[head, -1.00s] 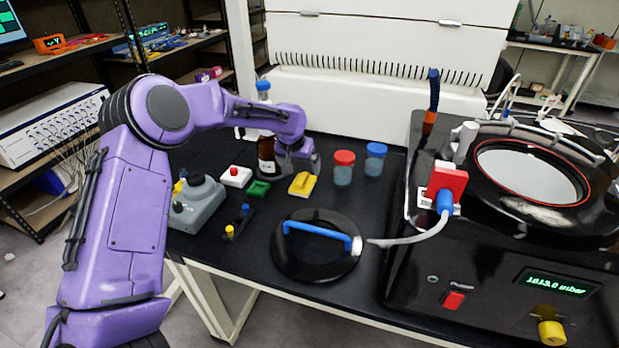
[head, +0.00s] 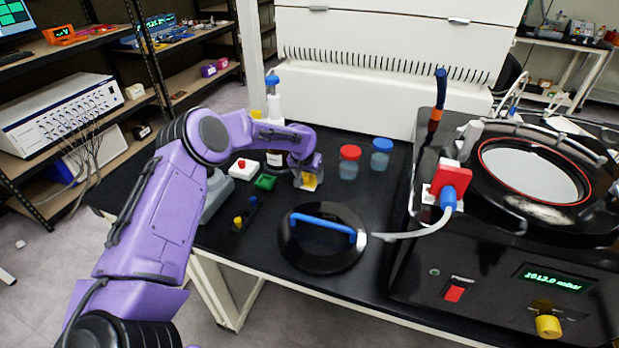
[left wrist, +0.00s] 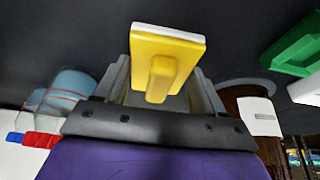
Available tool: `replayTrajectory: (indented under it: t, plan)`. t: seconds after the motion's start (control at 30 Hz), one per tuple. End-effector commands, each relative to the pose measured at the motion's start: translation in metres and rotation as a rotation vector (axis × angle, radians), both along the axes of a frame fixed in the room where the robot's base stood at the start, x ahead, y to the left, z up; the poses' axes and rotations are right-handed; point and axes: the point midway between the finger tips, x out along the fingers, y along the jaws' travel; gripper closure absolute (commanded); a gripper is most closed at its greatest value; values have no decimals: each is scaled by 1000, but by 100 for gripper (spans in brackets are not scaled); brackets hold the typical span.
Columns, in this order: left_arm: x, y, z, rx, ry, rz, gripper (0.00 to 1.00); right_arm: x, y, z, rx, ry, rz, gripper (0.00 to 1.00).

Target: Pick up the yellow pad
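The yellow pad (head: 310,182) lies on the black bench, partly covered by my left gripper (head: 308,178) in the head view. In the left wrist view the yellow pad (left wrist: 168,48) shows a flat body with a pale edge and a raised yellow handle. My left gripper's fingers (left wrist: 161,88) are apart, one on either side of the handle, with visible gaps. It is open and does not grip the pad. My right gripper is not in view.
A red-capped jar (head: 349,162) and a blue-capped jar (head: 381,154) stand just right of the pad. A green block (head: 265,182) and a white block with a red top (head: 243,169) lie left. A black lid with a blue handle (head: 322,240) lies in front.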

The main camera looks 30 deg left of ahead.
Motion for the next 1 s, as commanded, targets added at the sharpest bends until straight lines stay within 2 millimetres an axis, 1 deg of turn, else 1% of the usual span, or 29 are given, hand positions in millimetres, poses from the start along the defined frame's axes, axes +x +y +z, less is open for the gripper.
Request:
replayTrajectory:
  t: [0.27,0.37,0.47,0.53,0.57,0.77,0.8,0.9,1.0]
  plan:
    - [0,0,1,0,0,0,61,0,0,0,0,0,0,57]
    - [0,0,5,1,-1,-1,61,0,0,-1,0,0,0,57]
    - [1,-1,17,-1,-4,-1,61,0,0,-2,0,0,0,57]
    - [1,0,32,1,-5,-1,61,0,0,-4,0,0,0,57]
    - [-2,-4,39,-1,-4,-4,61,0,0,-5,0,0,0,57]
    - [-37,-34,91,3,-5,-5,61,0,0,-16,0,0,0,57]
    - [-47,-43,96,3,-1,-6,61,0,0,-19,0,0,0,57]
    - [-70,-61,108,4,-2,-4,61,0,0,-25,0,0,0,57]
    - [-87,-75,118,2,-3,-1,61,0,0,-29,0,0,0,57]
